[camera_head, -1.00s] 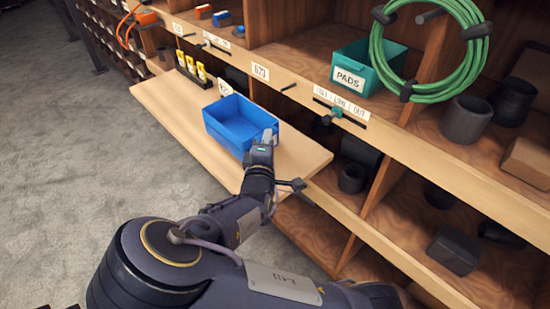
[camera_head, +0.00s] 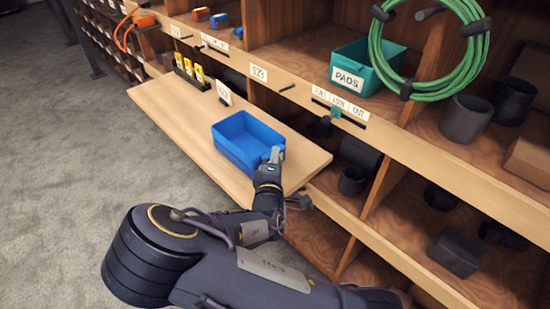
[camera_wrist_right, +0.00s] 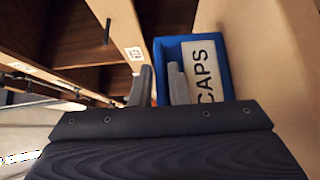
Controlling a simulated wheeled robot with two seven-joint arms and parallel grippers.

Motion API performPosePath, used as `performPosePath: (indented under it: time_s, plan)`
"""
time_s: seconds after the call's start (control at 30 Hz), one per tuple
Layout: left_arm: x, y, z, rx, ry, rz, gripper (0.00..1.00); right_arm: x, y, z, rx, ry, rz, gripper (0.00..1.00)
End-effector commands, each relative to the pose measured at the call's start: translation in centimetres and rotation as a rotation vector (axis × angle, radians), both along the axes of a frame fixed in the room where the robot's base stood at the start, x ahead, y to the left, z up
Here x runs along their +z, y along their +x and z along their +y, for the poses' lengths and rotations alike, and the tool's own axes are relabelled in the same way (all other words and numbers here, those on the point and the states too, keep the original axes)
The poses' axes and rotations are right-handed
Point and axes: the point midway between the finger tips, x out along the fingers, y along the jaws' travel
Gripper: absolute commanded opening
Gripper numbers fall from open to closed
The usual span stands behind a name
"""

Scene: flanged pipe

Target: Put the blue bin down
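The blue bin (camera_head: 238,150) is an open, empty-looking box at the right part of the pull-out wooden board (camera_head: 185,122). It looks upright, and I cannot tell whether its base touches the board. My right gripper (camera_head: 274,156) is at the bin's near right side. In the right wrist view, its fingers (camera_wrist_right: 160,86) stand on either side of the blue bin's wall (camera_wrist_right: 158,60), shut on it; one finger partly covers the white CAPS label (camera_wrist_right: 198,68). My left gripper is not in view.
Yellow items in a dark rack (camera_head: 190,72) and a small white card (camera_head: 224,93) stand behind the bin on the board. The board's front left is clear. A teal PADS bin (camera_head: 358,72) and a green hose coil (camera_head: 382,60) are on the shelf at the right.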

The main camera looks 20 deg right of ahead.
Motion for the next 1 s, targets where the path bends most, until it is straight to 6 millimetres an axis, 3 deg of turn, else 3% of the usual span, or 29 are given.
performPosePath:
  time_s: [0.1,0.47,1.0]
  plan:
    - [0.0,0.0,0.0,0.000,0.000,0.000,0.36,0.1,0.0,0.0,0.000,0.000,0.000,0.31]
    - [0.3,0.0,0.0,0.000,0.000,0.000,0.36,0.4,-0.2,0.2,0.001,-0.001,0.000,0.31]
    - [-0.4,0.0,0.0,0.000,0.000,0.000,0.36,0.3,-8.8,5.3,0.005,-0.001,0.000,0.31]
